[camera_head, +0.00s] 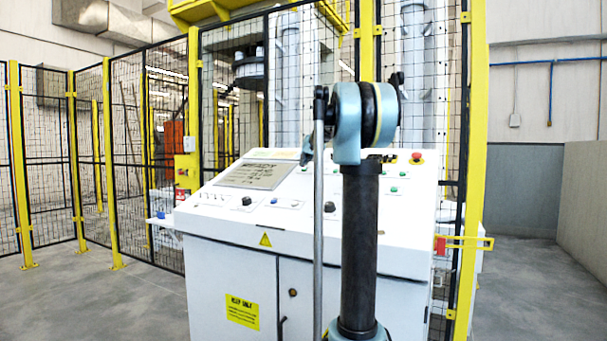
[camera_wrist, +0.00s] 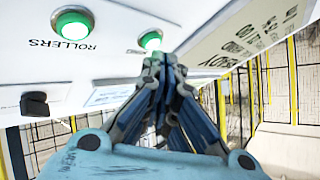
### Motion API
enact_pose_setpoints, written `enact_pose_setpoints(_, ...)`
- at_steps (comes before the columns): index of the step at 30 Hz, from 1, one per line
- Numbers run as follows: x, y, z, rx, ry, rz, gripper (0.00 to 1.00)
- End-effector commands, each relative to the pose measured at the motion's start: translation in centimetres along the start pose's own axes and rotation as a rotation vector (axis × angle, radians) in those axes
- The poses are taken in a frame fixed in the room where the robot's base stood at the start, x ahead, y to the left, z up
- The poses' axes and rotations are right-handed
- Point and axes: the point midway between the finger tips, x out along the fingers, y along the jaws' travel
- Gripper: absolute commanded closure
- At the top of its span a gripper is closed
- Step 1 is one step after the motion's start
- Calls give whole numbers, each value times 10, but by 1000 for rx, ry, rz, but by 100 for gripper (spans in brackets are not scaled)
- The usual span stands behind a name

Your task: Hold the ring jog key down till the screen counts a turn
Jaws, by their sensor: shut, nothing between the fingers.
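The white control console (camera_head: 300,262) stands in front of me with a sloped panel. Its grey screen (camera_head: 252,175) shows a top line that looks like READY, with smaller lines I cannot read; part of it shows in the wrist view (camera_wrist: 238,42). My gripper (camera_wrist: 162,62) is shut and empty, its fingertips close to a lit green key (camera_wrist: 150,39). I cannot tell whether they touch it. No label is visible on that key, so I cannot tell if it is the ring jog key. Another lit green key (camera_wrist: 72,24) is marked ROLLERS. My arm hides part of the panel in the head view.
A black knob (camera_wrist: 36,103) sticks up from the panel near the gripper. A red stop button (camera_head: 416,157) is at the panel's far right. Yellow-framed mesh fencing (camera_head: 107,160) stands behind the console. The floor (camera_head: 95,300) at left is clear.

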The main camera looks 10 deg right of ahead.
Motion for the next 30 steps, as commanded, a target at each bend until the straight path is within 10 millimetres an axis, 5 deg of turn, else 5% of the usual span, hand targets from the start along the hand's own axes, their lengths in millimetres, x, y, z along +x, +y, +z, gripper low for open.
enact_pose_setpoints(14,-5,-4,-4,0,0,0,100)
enact_pose_setpoints(30,-33,-24,-24,1,0,0,100)
